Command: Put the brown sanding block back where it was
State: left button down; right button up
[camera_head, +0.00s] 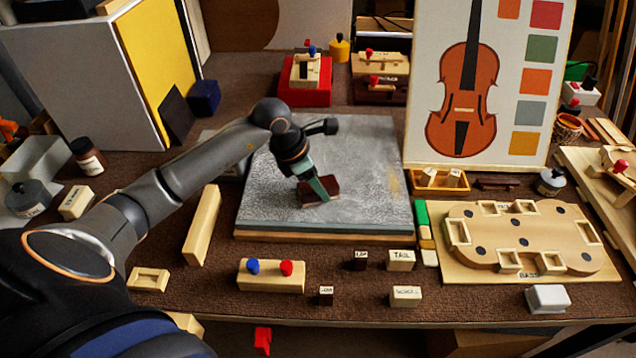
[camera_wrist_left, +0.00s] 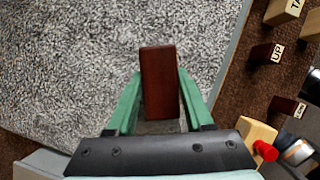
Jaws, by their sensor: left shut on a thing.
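The brown sanding block (camera_head: 307,194) is a small dark red-brown block at the middle of the grey slab (camera_head: 370,150). My left gripper (camera_head: 322,190) is over the slab with its green fingers shut on the block. In the left wrist view the block (camera_wrist_left: 160,75) sticks out between the two green fingers (camera_wrist_left: 160,100), with the grey speckled surface beneath it. I cannot tell whether the block touches the slab or is just above it. My right gripper is not in view.
In front of the slab stand a peg block (camera_head: 270,275) with a blue and a red peg, and several small labelled blocks (camera_head: 401,260). A pale wooden bar (camera_head: 202,225) lies at left. A violin-shaped form (camera_head: 520,235) is at right. Much of the slab is bare.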

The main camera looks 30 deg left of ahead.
pick_arm(q)
jog(key=shift+c, duration=1.4)
grip_release()
jog(key=shift+r+p, duration=0.15)
jog(key=shift+p, duration=0.15)
jog(key=shift+a+r, duration=0.1)
jog(key=shift+r, duration=0.25)
jog(key=v, duration=1.1)
jog(key=shift+r, duration=0.15)
jog(key=shift+s, duration=0.15)
